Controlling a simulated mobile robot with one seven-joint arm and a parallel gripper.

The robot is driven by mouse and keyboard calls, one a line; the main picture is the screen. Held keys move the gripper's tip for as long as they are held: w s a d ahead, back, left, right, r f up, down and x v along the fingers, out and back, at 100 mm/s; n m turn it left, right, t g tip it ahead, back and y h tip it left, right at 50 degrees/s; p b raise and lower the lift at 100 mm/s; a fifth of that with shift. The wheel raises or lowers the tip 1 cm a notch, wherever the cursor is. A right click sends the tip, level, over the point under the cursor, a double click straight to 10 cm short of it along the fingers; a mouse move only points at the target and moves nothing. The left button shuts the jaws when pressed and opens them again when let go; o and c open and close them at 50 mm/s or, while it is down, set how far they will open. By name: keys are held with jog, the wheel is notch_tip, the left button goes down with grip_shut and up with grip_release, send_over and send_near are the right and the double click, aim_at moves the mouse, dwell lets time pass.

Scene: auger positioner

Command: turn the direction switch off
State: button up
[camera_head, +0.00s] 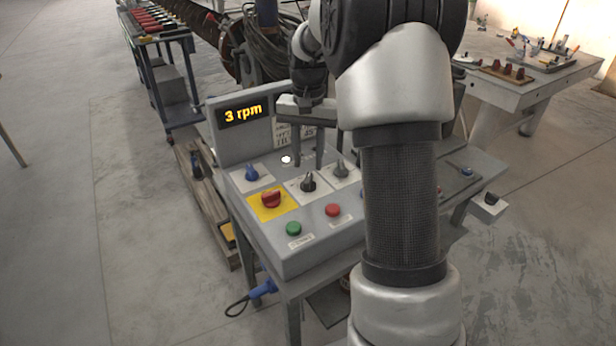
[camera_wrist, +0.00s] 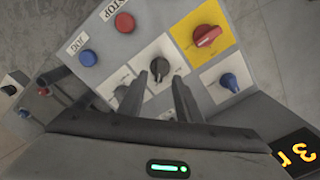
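The control panel (camera_head: 262,215) has several switch knobs; their labels are too small to read, so I cannot tell by text which is the direction switch. A black knob (camera_head: 308,183) on a white plate sits in the middle; it also shows in the wrist view (camera_wrist: 161,68). My gripper (camera_head: 307,160) is open and points down at the panel. In the wrist view, the black knob appears just beyond the gap between the fingertips (camera_wrist: 160,80). No contact is visible.
A red knob on a yellow plate (camera_head: 270,199), a blue knob (camera_head: 252,172), a green button (camera_head: 293,229) and a red button (camera_head: 333,210) are close by. The display (camera_head: 243,115) behind reads 3 rpm. My arm covers the panel's right part.

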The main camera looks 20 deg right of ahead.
aim_at(308, 178)
notch_tip(308, 178, down, 5)
jog(key=shift+f+b, duration=0.1)
jog(key=shift+b, duration=0.25)
grip_shut()
